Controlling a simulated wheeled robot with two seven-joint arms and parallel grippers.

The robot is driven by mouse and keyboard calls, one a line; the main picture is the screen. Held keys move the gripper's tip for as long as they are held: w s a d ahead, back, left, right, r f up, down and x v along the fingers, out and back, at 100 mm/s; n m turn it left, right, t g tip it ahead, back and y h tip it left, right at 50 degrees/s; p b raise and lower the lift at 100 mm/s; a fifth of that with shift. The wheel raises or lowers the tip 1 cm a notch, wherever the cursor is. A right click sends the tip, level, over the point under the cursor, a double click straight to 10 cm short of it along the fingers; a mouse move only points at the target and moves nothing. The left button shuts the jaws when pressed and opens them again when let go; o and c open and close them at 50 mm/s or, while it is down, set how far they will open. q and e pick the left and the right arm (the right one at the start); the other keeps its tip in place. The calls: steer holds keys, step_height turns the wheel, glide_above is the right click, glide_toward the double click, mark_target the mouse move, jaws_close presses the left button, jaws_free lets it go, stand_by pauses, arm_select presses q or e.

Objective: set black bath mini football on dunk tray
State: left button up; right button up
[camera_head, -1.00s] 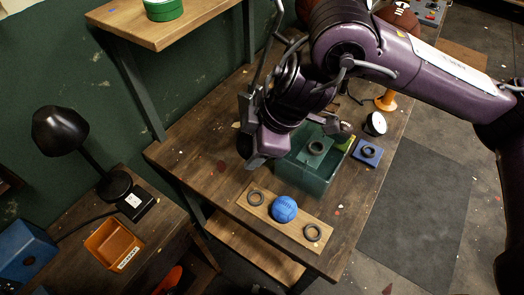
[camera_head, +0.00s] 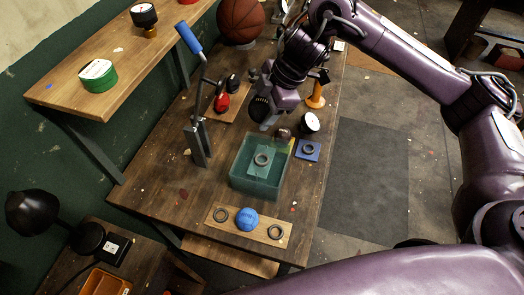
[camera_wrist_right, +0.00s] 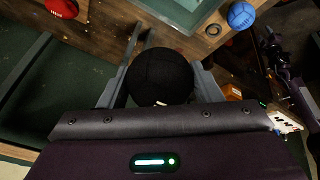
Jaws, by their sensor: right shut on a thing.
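The black mini football (camera_wrist_right: 160,76) is between the two fingers of my right gripper (camera_wrist_right: 158,88) in the right wrist view, and the gripper is shut on it. In the head view my right gripper (camera_head: 268,112) is beyond the far side of the teal see-through tray (camera_head: 240,180), which I take as the dunk tray. The ball is hard to make out there. A dark ring (camera_head: 263,159) on a small block shows inside the tray, with no ball on it. My left gripper is not in view.
A blue ball (camera_head: 247,219) sits between two rings on a wooden board in front.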

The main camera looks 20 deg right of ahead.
glide_above(257, 158)
steer(key=d, duration=0.2)
step_height(257, 158, down, 12)
steer(key=f, duration=0.4)
steer(key=shift+s+a+f, duration=0.25)
steer(key=shift+s+a, duration=0.05)
steer(key=shift+s, duration=0.1)
steer(key=shift+f, duration=0.5)
steer(key=o, duration=1)
steer(key=shift+f, duration=0.15)
steer(key=shift+o, duration=0.2)
